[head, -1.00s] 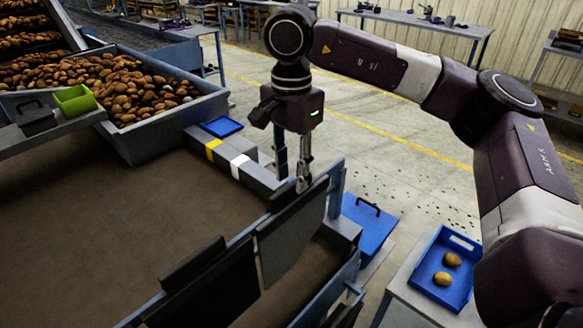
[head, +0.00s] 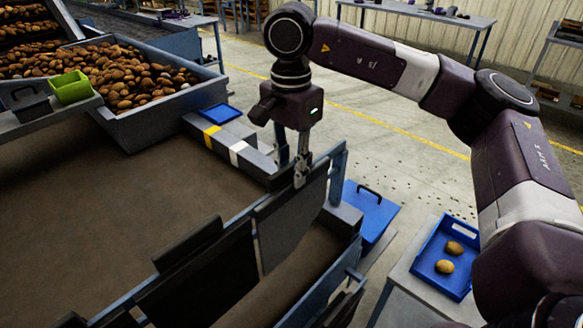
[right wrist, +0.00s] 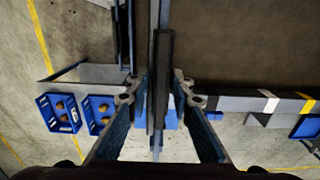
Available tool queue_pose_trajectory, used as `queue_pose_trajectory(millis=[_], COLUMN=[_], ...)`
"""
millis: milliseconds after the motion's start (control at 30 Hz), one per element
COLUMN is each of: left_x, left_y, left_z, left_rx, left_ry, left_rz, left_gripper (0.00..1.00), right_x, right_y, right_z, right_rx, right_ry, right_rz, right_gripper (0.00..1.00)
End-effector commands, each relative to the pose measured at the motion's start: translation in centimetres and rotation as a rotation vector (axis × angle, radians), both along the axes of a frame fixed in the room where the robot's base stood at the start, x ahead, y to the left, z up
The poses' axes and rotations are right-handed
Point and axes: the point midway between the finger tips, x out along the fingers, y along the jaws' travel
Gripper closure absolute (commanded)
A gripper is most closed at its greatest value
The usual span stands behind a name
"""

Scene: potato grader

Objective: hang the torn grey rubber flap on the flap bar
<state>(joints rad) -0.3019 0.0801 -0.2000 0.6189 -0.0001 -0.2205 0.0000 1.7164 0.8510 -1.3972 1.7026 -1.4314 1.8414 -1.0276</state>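The grey rubber flap (head: 284,227) hangs upright at the flap bar (head: 240,214), its dark top strip (head: 297,195) along the bar. Its lower edge is slanted. My right gripper (head: 301,172) points down at the top of this flap, near the bar's far end. In the right wrist view my right gripper (right wrist: 156,94) is open, its fingers on either side of the dark strip (right wrist: 162,75), with gaps visible. Darker flaps (head: 208,283) hang beside it, nearer me. My left gripper is not in view.
A blue frame post (head: 338,172) stands just beyond the gripper. A blue crate with two potatoes (head: 427,262) stands at the right. A blue handled box (head: 372,222) is behind the frame. The brown belt (head: 100,215) lies left of the bar.

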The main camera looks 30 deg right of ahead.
Motion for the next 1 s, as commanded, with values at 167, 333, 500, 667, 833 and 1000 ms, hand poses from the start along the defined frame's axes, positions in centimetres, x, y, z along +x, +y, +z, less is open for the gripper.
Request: queue_pose_trajectory(millis=[167,333,500,667,833,1000], left_x=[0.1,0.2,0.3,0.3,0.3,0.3], left_y=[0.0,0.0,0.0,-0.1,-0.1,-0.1], left_z=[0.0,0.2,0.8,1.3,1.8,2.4], left_rx=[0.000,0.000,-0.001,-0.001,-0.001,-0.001], left_ry=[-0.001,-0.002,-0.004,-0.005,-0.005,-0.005], left_rz=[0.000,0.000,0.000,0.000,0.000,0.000], left_gripper=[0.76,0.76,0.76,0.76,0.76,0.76], right_x=[0.1,0.1,0.2,0.2,0.1,0.2], right_y=[0.0,0.0,0.1,0.1,0.1,0.1], right_z=[0.2,0.5,1.3,2.1,2.9,3.7], right_rx=[0.002,0.002,0.003,0.002,0.003,0.004], right_ry=[-0.005,-0.006,-0.008,-0.007,-0.008,-0.008], right_rz=[-0.001,-0.001,-0.001,-0.001,-0.001,-0.001], right_gripper=[1.00,1.00,1.00,1.00,1.00,1.00])
